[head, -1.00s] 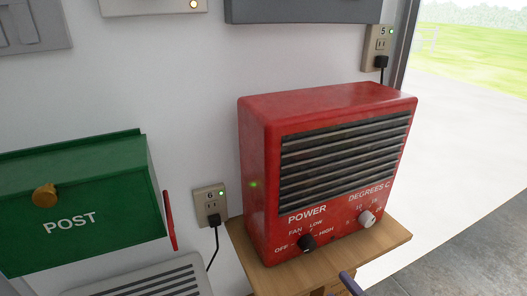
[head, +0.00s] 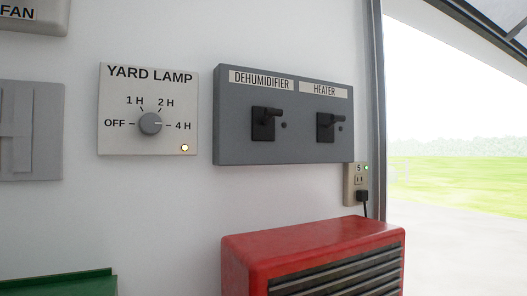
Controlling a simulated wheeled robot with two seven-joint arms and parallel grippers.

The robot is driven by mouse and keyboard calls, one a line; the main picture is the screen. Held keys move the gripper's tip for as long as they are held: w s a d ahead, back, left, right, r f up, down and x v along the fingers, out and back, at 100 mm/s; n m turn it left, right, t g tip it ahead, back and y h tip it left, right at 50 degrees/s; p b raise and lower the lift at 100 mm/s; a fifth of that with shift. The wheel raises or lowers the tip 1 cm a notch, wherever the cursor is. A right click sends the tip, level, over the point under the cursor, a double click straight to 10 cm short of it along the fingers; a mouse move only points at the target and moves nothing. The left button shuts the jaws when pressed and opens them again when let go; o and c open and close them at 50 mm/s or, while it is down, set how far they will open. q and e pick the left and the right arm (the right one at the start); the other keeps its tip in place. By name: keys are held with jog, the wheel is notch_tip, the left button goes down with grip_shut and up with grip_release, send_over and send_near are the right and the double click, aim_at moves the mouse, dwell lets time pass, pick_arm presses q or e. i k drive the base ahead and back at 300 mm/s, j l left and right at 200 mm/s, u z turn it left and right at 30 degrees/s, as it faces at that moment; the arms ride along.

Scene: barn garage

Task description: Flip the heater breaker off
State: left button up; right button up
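A grey breaker panel (head: 290,150) is fixed on the white wall, right of centre in the head view. It has two black switches under labels. The heater breaker (head: 329,126) is the right one, under the HEATER label (head: 324,90); its lever sticks out to the right. The dehumidifier breaker (head: 266,124) is the left one, with its lever also pointing right. A small dark dot sits beside each switch. The red heater (head: 315,250) stands below the panel, its lower part out of frame. Neither gripper shows.
A yard lamp timer (head: 149,90) with a knob and lit amber light is left of the panel. Outlet 5 (head: 358,181), with a green light and black plug, is below right. A green box (head: 60,285) shows bottom left. A doorway opens at right.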

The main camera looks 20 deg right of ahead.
aim_at(334, 119)
jog(key=i+l, duration=0.1)
jog(key=l, duration=0.55)
jog(key=i+l+u, duration=0.1)
jog(key=l, duration=0.6)
jog(key=i+l, duration=0.15)
jog(key=l, duration=0.5)
jog(key=i+l+u, duration=0.1)
jog(key=l, duration=0.6)
